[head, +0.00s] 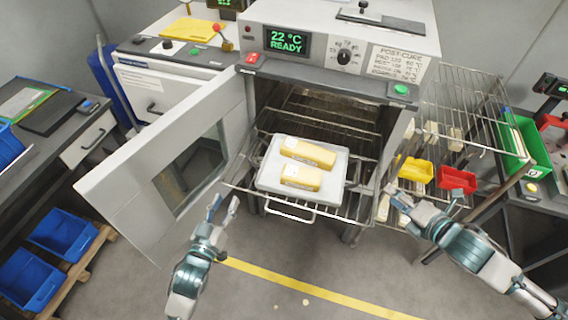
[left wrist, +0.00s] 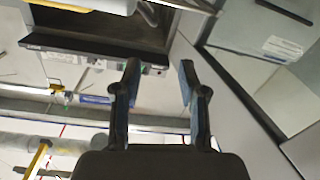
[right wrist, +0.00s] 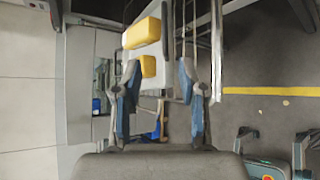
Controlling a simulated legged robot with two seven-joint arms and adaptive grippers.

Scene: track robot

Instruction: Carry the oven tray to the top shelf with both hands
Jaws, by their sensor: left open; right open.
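The pale oven tray (head: 268,180) lies on a wire rack (head: 325,211) pulled out of the open oven (head: 345,55). Two yellow and cream blocks (head: 307,152) (head: 297,176) lie on it. My left gripper (head: 222,205) is open and empty, apart from the tray, at its lower left. My right gripper (head: 393,196) is open and empty, to the right of the tray. In the right wrist view the blocks (right wrist: 142,32) show beyond the open fingers (right wrist: 160,80). In the left wrist view nothing is between the fingers (left wrist: 160,78).
The oven door (head: 140,160) stands open at the left. A wire shelf unit (head: 460,95) stands right of the oven, with a yellow bin (head: 415,171) and a red bin (head: 456,180) low on it. Blue bins (head: 62,232) are at far left.

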